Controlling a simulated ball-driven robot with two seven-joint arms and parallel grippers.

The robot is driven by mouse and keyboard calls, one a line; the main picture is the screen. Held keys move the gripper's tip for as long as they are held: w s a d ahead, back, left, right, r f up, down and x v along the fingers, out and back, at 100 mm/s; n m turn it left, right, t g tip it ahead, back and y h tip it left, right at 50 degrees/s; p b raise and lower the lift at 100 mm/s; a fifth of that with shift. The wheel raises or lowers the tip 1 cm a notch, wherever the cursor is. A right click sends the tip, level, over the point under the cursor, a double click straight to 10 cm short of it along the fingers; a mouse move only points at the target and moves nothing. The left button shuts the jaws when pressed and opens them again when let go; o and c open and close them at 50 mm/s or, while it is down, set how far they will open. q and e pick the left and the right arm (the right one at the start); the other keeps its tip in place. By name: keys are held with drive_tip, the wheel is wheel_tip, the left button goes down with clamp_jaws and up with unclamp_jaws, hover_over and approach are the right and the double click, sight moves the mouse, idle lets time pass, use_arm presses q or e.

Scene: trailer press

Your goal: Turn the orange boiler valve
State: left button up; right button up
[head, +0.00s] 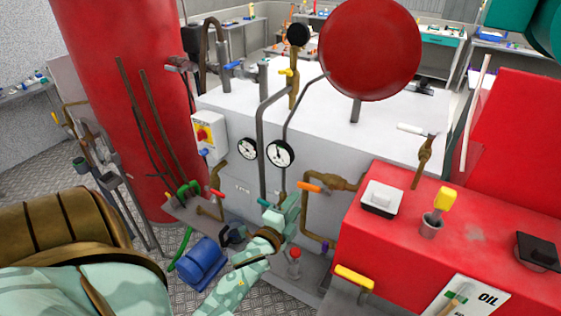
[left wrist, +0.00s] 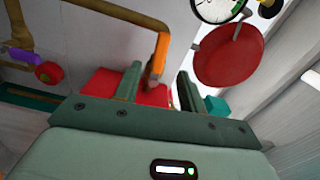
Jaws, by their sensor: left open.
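The orange boiler valve handle (head: 309,187) sits on a brass pipe at the front of the white boiler box, left of the red cabinet. My left gripper (head: 291,206) is just below and left of it in the head view. In the left wrist view the orange handle (left wrist: 159,57) stands upright between the two open fingers (left wrist: 159,75) of my left gripper, near their tips. I cannot tell whether either finger touches it. My right gripper is not in view.
The red cabinet (head: 400,240) stands close on the right, with a yellow-handled lever (head: 353,277) on its side. Pressure gauges (head: 280,154) and grey pipes are above the gripper. A blue motor (head: 201,259) lies below left. A red tank (head: 130,100) stands behind left.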

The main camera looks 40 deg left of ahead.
use_arm(q)
drive_tip(key=v, duration=0.7)
drive_tip(key=shift+s+b, duration=0.2)
drive_tip(key=shift+b, duration=0.15)
drive_tip(key=s+d+f+n+g+h+b, duration=0.1)
drive_tip(key=s+d+f+n+g, duration=0.25)
drive_tip(key=f, duration=0.75)
drive_tip(key=s+d+f+n+g+h+b, duration=0.1)
drive_tip(key=s+d+f+n+g+b, duration=0.3)
drive_tip(key=f, duration=0.8)
drive_tip(key=s+d+f+n+g+h+p, duration=0.15)
drive_tip(key=s+f, duration=0.35)
drive_tip(key=f, duration=0.6)
drive_tip(key=s+d+f+n+g+b, duration=0.1)
drive_tip(key=s+f+g+b, duration=0.6)
drive_tip(key=s+f, duration=1.5)
drive_tip(key=b, duration=0.3)
drive_tip(key=shift+g, duration=0.4)
drive_tip(key=shift+s+f+h, duration=0.1)
drive_tip(key=shift+f+h, duration=0.05)
drive_tip(key=shift+h, duration=0.1)
